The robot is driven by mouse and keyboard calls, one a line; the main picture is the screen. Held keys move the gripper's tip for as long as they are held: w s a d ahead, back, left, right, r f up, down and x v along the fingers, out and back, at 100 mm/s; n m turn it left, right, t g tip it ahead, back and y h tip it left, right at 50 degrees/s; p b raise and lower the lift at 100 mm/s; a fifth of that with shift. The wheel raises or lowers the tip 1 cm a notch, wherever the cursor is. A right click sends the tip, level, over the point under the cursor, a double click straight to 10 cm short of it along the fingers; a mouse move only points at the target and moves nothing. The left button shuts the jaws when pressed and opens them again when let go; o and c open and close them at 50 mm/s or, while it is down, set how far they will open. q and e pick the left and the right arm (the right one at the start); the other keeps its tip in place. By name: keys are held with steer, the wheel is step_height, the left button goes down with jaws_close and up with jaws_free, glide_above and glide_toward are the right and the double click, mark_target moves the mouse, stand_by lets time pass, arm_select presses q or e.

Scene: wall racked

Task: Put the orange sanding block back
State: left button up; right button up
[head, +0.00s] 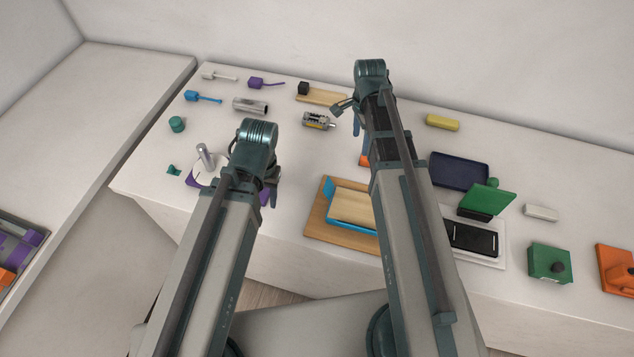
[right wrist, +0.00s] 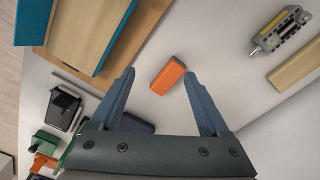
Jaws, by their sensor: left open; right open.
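An orange block (right wrist: 168,76), which looks like the sanding block, lies on the white table. In the head view only a small part of the orange block (head: 364,161) shows beside my right arm, which hides the rest. My right gripper (right wrist: 162,85) is open, with its blue fingers pointing toward the block from either side. The block appears beyond the fingertips, and no contact shows. In the head view my right gripper (head: 358,128) is partly hidden by its own arm. My left gripper (head: 272,188) is open, by the purple-based round stand, and partly hidden.
A wooden board with a blue tray (head: 330,190) lies near the front edge. A navy tray (head: 460,170), green block (head: 549,262) and another orange piece with a knob (head: 616,268) are at right. A grey-yellow device (head: 318,121) and several small tools lie behind.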

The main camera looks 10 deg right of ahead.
steer(key=s+a+n+h, duration=0.1)
steer(key=s+a+n, duration=1.4)
steer(key=n, duration=0.5)
steer(key=shift+a+n, duration=0.3)
steer(key=shift+a, duration=0.45)
steer(key=shift+s, duration=0.15)
